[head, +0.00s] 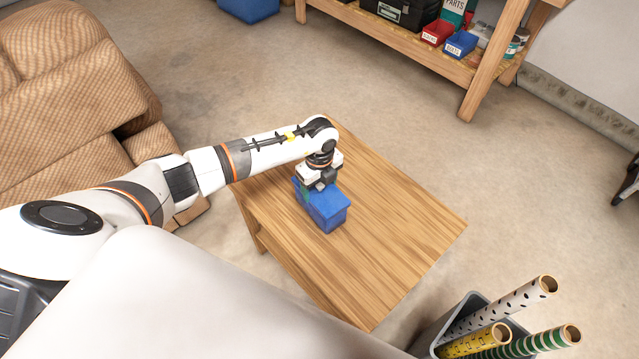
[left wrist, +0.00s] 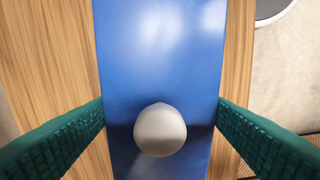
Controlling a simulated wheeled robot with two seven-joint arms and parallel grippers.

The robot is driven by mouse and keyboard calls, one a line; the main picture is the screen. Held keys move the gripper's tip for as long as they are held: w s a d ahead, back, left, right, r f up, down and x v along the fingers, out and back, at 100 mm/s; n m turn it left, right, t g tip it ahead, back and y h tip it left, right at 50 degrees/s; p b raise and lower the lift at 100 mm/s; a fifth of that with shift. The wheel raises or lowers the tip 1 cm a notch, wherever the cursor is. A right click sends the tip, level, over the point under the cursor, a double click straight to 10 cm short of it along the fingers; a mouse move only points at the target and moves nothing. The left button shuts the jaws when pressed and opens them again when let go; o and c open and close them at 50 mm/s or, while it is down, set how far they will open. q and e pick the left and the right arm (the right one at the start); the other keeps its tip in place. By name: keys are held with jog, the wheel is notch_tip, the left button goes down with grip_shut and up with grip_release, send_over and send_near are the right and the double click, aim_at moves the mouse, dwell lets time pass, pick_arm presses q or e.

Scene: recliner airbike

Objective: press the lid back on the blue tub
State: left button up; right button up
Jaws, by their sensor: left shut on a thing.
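The blue tub (head: 327,212) stands upright on the wooden table. Its blue lid (left wrist: 160,60) fills the middle of the left wrist view, with a round white knob (left wrist: 160,130) on top. My left gripper (head: 317,190) is above the tub's far end, pointing down. Its green finger pads lie along both long sides of the blue lid, with the knob between them, and it is shut on it. I cannot tell whether the pads also touch the tub's walls, or whether there is a gap under the lid. My right gripper is out of view.
The wooden table (head: 400,225) is bare around the tub, with most room to the right. A brown recliner (head: 70,70) is at the left. A bin with patterned tubes (head: 500,315) stands at the lower right. A shelf (head: 390,25) with small boxes is at the back.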

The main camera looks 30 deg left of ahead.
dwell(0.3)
pick_arm(q)
jog(key=o, duration=1)
jog(key=shift+o, duration=0.4)
jog(key=shift+r+p, duration=3.2)
jog(key=shift+r, duration=0.35)
jog(key=shift+c, duration=0.3)
grip_shut()
